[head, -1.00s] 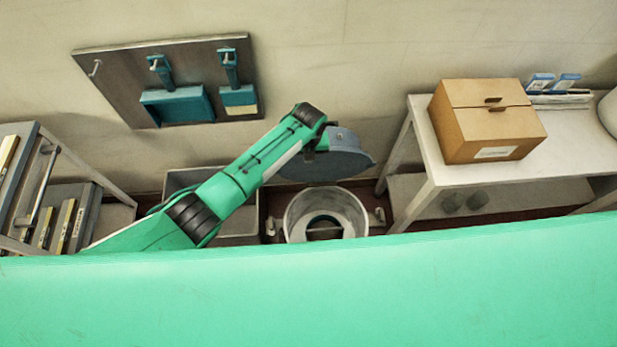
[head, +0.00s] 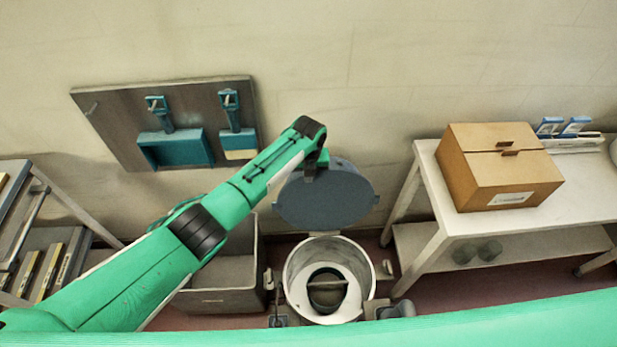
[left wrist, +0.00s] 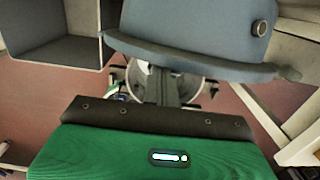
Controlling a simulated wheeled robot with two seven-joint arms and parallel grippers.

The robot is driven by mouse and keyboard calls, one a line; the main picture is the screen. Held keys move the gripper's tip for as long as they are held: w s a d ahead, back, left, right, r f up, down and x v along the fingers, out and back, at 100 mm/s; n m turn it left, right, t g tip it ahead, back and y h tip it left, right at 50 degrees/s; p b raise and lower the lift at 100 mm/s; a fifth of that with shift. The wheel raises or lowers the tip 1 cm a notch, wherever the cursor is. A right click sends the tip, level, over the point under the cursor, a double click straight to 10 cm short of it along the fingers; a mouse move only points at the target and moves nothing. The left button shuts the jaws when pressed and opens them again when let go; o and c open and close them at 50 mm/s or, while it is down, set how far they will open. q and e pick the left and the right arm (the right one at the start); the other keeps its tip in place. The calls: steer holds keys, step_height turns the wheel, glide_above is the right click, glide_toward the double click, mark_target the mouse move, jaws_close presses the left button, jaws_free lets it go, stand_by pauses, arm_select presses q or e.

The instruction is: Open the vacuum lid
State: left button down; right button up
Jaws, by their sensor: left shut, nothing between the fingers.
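The vacuum (head: 292,283) is a pale round drum on the floor by the wall, its top uncovered. Its grey-blue lid (head: 335,200) stands raised and tilted back behind the rim. In the left wrist view the lid (left wrist: 195,30) spans the top, with the drum (left wrist: 145,85) partly visible below it. My left gripper (head: 310,172) is at the upper left edge of the lid, shut and empty; whether it touches the lid I cannot tell. My right gripper is out of view.
A grey bin (head: 222,298) stands left of the vacuum. A white table (head: 580,185) with a cardboard box (head: 500,170) stands at right. A wall board (head: 105,115) holds teal tools. A shelf rack (head: 75,215) is at far left.

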arm_select(q)
step_height(320, 180, up, 14)
steer(key=b, duration=0.1)
steer(key=shift+s+b, duration=0.4)
